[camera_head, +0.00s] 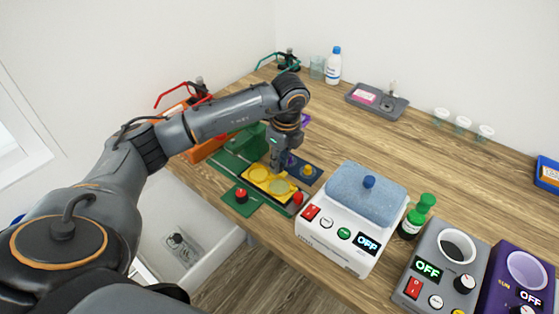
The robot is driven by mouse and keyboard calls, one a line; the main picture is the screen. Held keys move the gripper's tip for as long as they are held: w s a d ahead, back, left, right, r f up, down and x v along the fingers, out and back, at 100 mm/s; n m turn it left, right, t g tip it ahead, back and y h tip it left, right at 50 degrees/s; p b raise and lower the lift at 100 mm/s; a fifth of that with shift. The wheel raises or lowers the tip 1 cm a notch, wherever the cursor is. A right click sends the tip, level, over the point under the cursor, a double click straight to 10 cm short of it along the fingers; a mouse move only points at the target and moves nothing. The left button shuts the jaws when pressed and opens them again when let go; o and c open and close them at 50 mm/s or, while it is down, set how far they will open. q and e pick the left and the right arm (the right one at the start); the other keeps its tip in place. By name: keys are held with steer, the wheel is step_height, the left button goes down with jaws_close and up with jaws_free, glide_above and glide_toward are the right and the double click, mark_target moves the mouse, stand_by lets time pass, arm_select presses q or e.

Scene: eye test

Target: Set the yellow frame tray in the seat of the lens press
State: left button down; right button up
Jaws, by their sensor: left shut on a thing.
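The yellow frame tray (257,187), with two round openings, is at the green device near the table's front left edge. My left gripper (280,170) reaches down from above and is shut on the tray's far edge. The lens press seems to be this green device (228,163), with a green block behind and a red knob in front. The tray lies over or just above its base; I cannot tell whether it touches the seat, which the tray and gripper hide. My right gripper is not in view.
A white device with a blue pad (366,194) stands right of the press. A green bottle (416,217), a grey device (440,262) and a purple device (520,280) stand farther right. A dark blue plate with a yellow knob (308,171) is close beside the gripper.

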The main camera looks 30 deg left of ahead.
arm_select(q)
steer(key=shift+f, duration=0.15)
steer(key=c, duration=1.1)
jaws_free()
steer(key=o, duration=0.3)
steer(key=shift+o, duration=0.2)
steer(key=shift+r+p, duration=1.95)
steer(key=shift+r, duration=1.05)
